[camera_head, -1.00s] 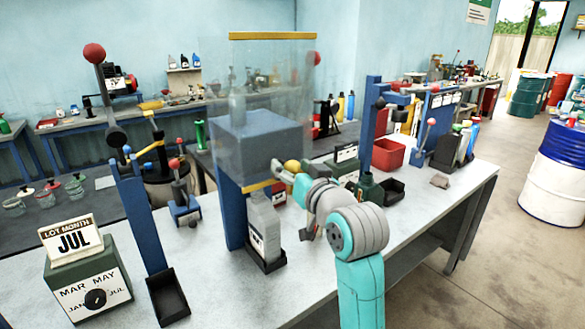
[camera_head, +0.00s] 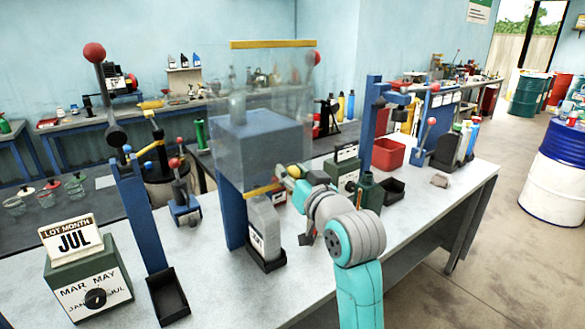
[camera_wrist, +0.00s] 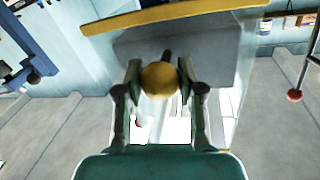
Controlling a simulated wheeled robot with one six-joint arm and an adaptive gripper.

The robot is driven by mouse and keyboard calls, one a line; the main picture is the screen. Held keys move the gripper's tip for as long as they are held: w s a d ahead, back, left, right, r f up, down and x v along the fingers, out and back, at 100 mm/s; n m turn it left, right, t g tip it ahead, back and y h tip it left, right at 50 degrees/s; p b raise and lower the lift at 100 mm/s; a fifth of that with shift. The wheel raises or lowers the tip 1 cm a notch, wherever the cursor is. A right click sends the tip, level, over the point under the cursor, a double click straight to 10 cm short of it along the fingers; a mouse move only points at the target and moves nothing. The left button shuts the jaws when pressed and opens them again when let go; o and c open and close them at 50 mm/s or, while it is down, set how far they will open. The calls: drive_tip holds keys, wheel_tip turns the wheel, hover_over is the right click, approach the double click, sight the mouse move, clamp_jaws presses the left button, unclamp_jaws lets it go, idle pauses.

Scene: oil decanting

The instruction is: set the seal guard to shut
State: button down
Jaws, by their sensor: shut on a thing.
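The seal guard is a clear panel (camera_head: 262,85) with a yellow bar (camera_head: 272,44) along its top and another yellow strip (camera_head: 262,191) along its lower edge. It stands in front of a blue-grey block (camera_head: 258,140) on a blue column. In the wrist view my gripper (camera_wrist: 160,82) is shut on a yellow ball knob (camera_wrist: 160,79), with one finger on each side. In the head view my gripper (camera_head: 297,174) is at the guard's lower right, and the knob is mostly hidden. The guard's lower strip is just above a grey jug (camera_head: 264,228).
The jug sits in a black holder on the grey bench (camera_head: 225,285). A green bottle (camera_head: 367,190) and a red bin (camera_head: 389,154) stand to the right. A lever stand (camera_head: 141,220) and a lot month dial box (camera_head: 90,283) are at left.

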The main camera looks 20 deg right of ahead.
wheel_tip(320, 180, down, 29)
drive_tip(key=shift+f, duration=0.1)
drive_tip(key=c, duration=0.9)
unclamp_jaws()
drive_tip(key=shift+f, duration=0.1)
drive_tip(key=shift+o, duration=0.9)
drive_tip(key=shift+r, duration=0.2)
drive_tip(key=s+d, duration=0.1)
drive_tip(key=s, duration=1.1)
drive_tip(key=shift+d, duration=0.25)
